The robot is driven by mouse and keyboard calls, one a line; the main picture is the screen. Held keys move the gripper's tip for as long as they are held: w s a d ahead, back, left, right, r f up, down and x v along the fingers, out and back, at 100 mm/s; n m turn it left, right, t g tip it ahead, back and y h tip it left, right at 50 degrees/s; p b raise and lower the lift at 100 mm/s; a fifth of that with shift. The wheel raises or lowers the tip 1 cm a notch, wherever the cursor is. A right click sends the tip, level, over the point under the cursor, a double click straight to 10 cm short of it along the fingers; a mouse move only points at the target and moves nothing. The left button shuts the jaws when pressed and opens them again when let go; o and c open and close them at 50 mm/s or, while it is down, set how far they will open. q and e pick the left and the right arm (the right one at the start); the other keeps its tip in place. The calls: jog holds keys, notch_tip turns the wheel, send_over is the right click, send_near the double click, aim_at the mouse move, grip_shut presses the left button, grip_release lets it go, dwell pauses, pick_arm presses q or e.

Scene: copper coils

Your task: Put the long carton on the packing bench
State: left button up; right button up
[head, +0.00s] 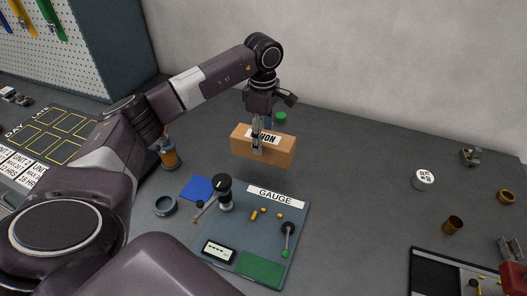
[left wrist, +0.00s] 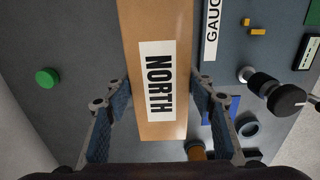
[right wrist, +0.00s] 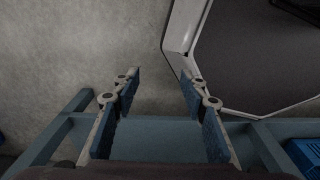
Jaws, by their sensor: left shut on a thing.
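The long carton (head: 277,149) is a brown box with a white label on top. The label reads NORTH in the left wrist view (left wrist: 160,75). My left gripper (head: 257,146) is shut on the carton across its width, one finger on each side. It holds the carton over the grey bench (head: 355,215), behind the gauge board; I cannot tell how high. In the left wrist view the fingers (left wrist: 160,104) flank the carton. My right gripper (right wrist: 160,92) is open and empty, over a grey floor and a blue frame, away from the carton. I cannot tell which surface is the packing bench.
The gauge board (head: 268,204) with knobs and levers lies in front of the carton. A green-topped item (head: 280,118) stands just behind it. An orange-brown bottle (head: 169,155) and grey ring (head: 165,205) are to the left. A white round tin (head: 423,179) is to the right. The bench between is clear.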

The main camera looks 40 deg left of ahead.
aim_at(263, 155)
pick_arm(q)
jog(key=shift+d+f+p, duration=0.1)
jog(key=shift+f+p, duration=0.45)
jog(key=shift+f, duration=2.8)
jog(key=shift+f, duration=0.15)
jog(key=o, duration=1.5)
jog(key=shift+c, duration=0.2)
